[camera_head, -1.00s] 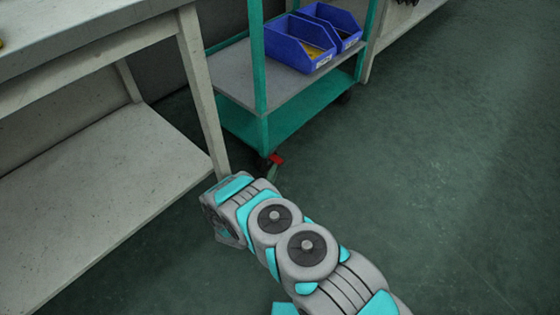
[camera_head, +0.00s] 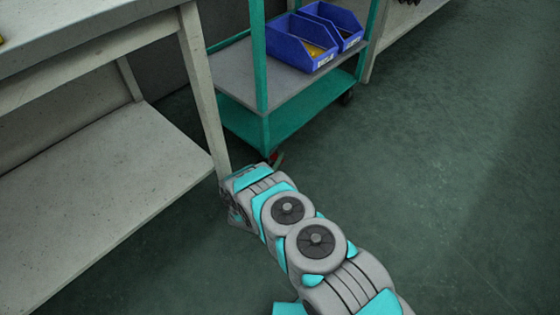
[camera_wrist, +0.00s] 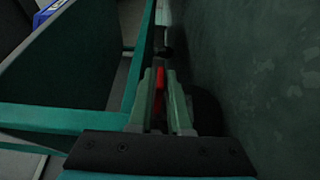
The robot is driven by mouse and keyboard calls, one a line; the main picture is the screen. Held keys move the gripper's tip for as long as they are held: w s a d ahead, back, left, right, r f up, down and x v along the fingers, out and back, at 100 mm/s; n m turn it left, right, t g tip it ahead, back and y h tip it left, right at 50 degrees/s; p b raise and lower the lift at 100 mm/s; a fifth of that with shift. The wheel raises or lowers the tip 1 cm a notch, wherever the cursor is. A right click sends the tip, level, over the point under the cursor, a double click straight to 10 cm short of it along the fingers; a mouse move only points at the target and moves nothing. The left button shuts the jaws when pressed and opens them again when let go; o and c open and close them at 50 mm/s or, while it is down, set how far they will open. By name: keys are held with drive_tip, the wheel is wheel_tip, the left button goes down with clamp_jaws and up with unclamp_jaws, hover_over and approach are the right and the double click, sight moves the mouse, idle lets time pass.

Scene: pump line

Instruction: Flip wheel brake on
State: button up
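The red wheel brake lever (camera_wrist: 158,84) shows in the wrist view between the two fingers of my gripper (camera_wrist: 160,78). The fingers stand a narrow gap apart. I cannot tell whether they touch the lever. In the head view only a small bit of the red brake (camera_head: 274,158) shows at the foot of the teal cart (camera_head: 258,60), just past the end of my arm, which hides the rest of it and the caster. My fingers are hidden in the head view.
A pale workbench (camera_head: 110,175) with a lower shelf stands at the left, its leg close to my wrist. Blue bins (camera_head: 295,42) sit on the cart's shelf. The green floor (camera_head: 450,170) at the right is clear.

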clamp_jaws()
drive_tip(key=shift+f+m+t+h+b, duration=0.3)
drive_tip(key=shift+f+m+b, duration=0.35)
drive_tip(key=shift+m, duration=0.35)
drive_tip(key=shift+w+a+f+m+t+h, duration=0.1)
drive_tip(key=shift+m+t+h, duration=0.1)
drive_tip(key=shift+m, duration=0.35)
drive_tip(key=shift+a+f+m+t+h, duration=0.1)
drive_tip(key=shift+m+t, duration=0.1)
drive_tip(key=shift+m, duration=0.35)
drive_tip(key=shift+o, duration=2.2)
unclamp_jaws()
